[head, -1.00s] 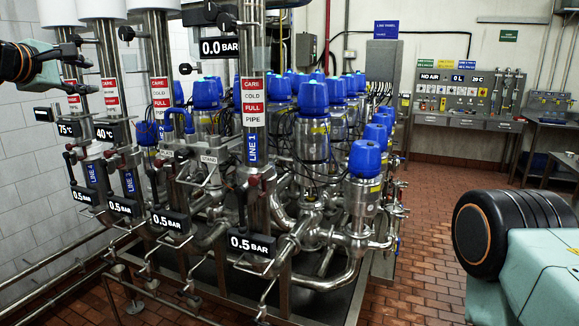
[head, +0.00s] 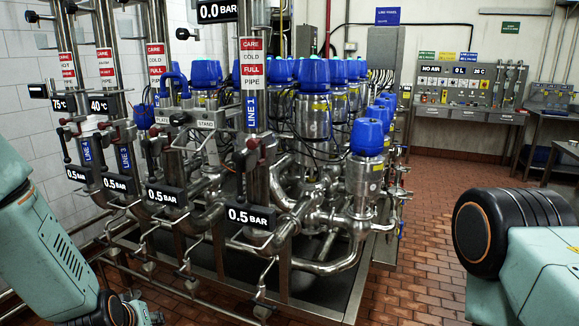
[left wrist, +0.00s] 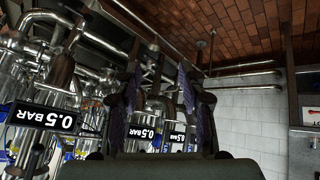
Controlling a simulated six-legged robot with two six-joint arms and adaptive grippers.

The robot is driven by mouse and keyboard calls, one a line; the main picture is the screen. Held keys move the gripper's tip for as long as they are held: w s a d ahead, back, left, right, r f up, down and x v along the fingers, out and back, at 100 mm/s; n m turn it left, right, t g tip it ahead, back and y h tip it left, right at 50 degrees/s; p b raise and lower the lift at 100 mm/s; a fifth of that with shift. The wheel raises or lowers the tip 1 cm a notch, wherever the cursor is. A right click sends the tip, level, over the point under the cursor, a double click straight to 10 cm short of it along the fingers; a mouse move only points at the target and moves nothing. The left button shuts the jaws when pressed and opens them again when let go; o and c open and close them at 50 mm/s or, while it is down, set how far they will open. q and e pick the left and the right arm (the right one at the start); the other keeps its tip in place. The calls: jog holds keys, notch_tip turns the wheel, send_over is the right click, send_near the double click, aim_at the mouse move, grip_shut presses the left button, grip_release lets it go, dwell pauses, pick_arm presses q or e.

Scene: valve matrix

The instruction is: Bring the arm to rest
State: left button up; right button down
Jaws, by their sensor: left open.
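My left arm (head: 45,245) comes in at the left edge of the head view, pale green, and slopes down to the bottom edge. Only a dark end part of it shows there, cut off by the frame. In the left wrist view my left gripper (left wrist: 160,105) has two dark fingers spread apart with nothing between them. That view is turned over, with the pressure labels upside down. My right arm (head: 525,255) shows at the right edge of the head view as a green link with a black round joint. Its gripper is out of view.
The valve matrix (head: 325,200), with steel pipes and blue-capped valves, fills the middle. Several 0.5 BAR displays (head: 250,216) hang at its front. A line panel (head: 455,90) stands on the back wall. Brick-red tiled floor (head: 430,215) is clear at right.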

pick_arm(q)
jog(key=s+d+f+m+g+b, duration=0.1)
jog(key=s+d+f+g+b, duration=0.1)
jog(key=s+f, duration=0.6)
jog(key=s+d+f+m+g+h+b, duration=0.1)
jog(key=s+d+f+m+g+b, duration=0.1)
jog(key=s+f, duration=0.6)
jog(key=s+d+f+m+g+b, duration=0.2)
jog(key=s+f, duration=0.5)
jog(key=s, duration=1)
jog(key=shift+s+d+f+g+b, duration=0.15)
jog(key=shift+d+f+g+b, duration=0.25)
jog(key=shift+g+b, duration=0.6)
